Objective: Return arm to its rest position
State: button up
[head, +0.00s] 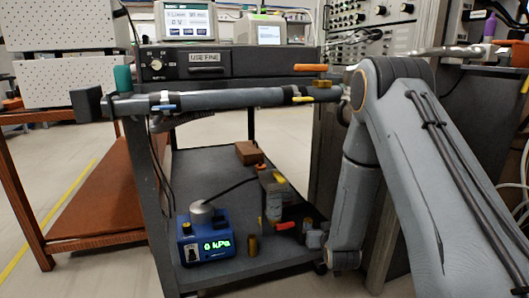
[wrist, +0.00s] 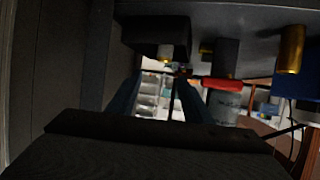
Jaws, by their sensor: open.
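My arm comes in from the right in the head view. It bends at a large grey and orange joint, and its far part hangs down beside the cart's lower shelf (head: 215,165). In the wrist view my gripper (wrist: 157,100) shows two bluish fingers set apart, with a dark body below them. I see nothing held between them. The wrist picture looks upside down: shelf items hang from the top, including a brass cylinder (wrist: 290,50) and a red part (wrist: 222,84). In the head view I cannot clearly make out the fingertips.
A blue gauge box (head: 205,245) reading 0 kPa, a brass cylinder (head: 252,245), a red part (head: 287,225) and a brown block (head: 249,153) sit on the lower shelf. A horizontal grey tube (head: 230,98) crosses above. A dark cabinet (head: 340,150) stands close behind my arm.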

jog(key=s+r+g, duration=0.4)
jog(key=s, duration=0.6)
jog(key=s+r+g, duration=0.3)
jog(key=s+r, duration=0.2)
jog(key=s, duration=0.5)
jog(key=s+r+g, duration=0.4)
jog(key=s, duration=0.7)
jog(key=s+a+r+n+g+y+p, duration=0.1)
jog(key=s+a+r+n+p, duration=0.15)
jog(key=s+a+r, duration=0.55)
jog(key=s+a+r+n+g+y+p, duration=0.1)
jog(key=s+a+r+n, duration=0.35)
jog(key=s+a, duration=0.7)
jog(key=d+r+m+p, duration=0.2)
jog(key=d+r+p, duration=0.4)
jog(key=r+p, duration=0.3)
jog(key=w+d+r+m+h+p, duration=0.1)
jog(key=d+r+m+p, duration=0.2)
jog(key=d+r+p, duration=0.4)
jog(key=w+d+r+m+h+p, duration=0.1)
jog(key=d+r+p, duration=0.5)
jog(key=r+p, duration=0.6)
jog(key=m+p, duration=0.1)
jog(key=p, duration=0.9)
jog(key=shift+d+r, duration=0.15)
jog(key=shift+d, duration=0.05)
